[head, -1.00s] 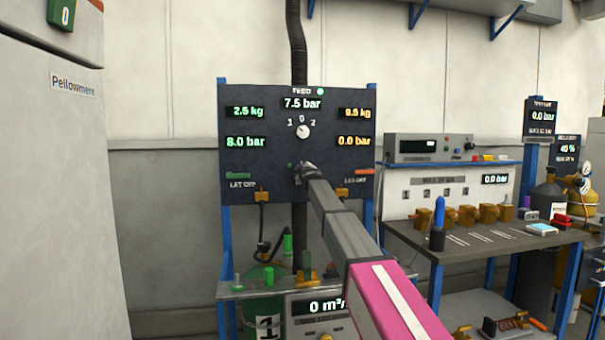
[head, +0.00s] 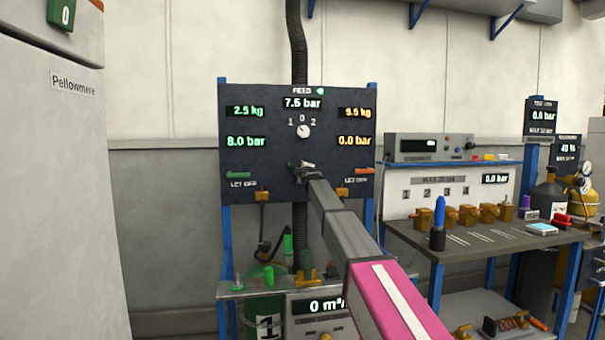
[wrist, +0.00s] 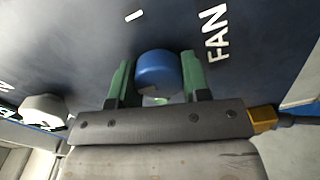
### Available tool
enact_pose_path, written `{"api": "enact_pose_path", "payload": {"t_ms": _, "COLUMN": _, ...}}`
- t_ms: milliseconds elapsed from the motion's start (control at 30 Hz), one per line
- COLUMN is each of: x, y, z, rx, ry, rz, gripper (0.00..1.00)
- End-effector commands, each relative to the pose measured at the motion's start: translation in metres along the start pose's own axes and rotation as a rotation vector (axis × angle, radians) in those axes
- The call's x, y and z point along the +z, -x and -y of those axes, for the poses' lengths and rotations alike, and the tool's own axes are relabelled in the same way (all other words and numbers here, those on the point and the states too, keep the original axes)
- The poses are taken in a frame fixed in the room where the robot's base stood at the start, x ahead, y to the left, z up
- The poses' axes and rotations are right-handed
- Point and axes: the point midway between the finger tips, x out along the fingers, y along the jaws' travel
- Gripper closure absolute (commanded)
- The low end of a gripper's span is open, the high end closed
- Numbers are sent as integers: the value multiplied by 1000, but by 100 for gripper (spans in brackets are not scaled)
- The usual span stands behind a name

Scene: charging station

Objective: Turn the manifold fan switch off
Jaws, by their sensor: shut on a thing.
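The fan switch is a round blue knob (wrist: 158,72) on the dark panel (head: 265,160), with the word FAN printed beside it in the wrist view. My gripper (wrist: 156,78) has its two green fingers on either side of the knob and is shut on it. In the head view my gripper (head: 302,169) is at the panel below the white 1-0-2 selector dial (head: 303,131). The knob is hidden there by my gripper. Which way the knob is set I cannot tell.
A green lever (head: 238,175) and an orange-red lever (head: 358,172) flank my gripper on the panel. A bench (head: 500,238) with valves stands to the right. A grey cabinet (head: 60,190) fills the left side.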

Motion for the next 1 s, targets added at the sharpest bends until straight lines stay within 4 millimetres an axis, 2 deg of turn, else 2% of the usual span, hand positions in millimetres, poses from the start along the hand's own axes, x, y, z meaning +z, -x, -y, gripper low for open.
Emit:
{"api": "enact_pose_path", "payload": {"t_ms": 167, "x": 0, "y": 0, "z": 1, "rx": -2, "ry": 4, "rz": 0, "gripper": 80}}
{"api": "enact_pose_path", "payload": {"t_ms": 200, "x": 0, "y": 0, "z": 1, "rx": -2, "ry": 4, "rz": 0, "gripper": 44}}
{"api": "enact_pose_path", "payload": {"t_ms": 233, "x": 0, "y": 0, "z": 1, "rx": -2, "ry": 4, "rz": 0, "gripper": 34}}
{"api": "enact_pose_path", "payload": {"t_ms": 267, "x": 0, "y": 0, "z": 1, "rx": -2, "ry": 3, "rz": 0, "gripper": 31}}
{"api": "enact_pose_path", "payload": {"t_ms": 667, "x": 0, "y": 6, "z": 0, "rx": -1, "ry": 1, "rz": 0, "gripper": 31}}
{"api": "enact_pose_path", "payload": {"t_ms": 867, "x": 0, "y": 29, "z": 1, "rx": -1, "ry": 1, "rz": 0, "gripper": 31}}
{"api": "enact_pose_path", "payload": {"t_ms": 1000, "x": 0, "y": 55, "z": 2, "rx": -1, "ry": 1, "rz": 0, "gripper": 31}}
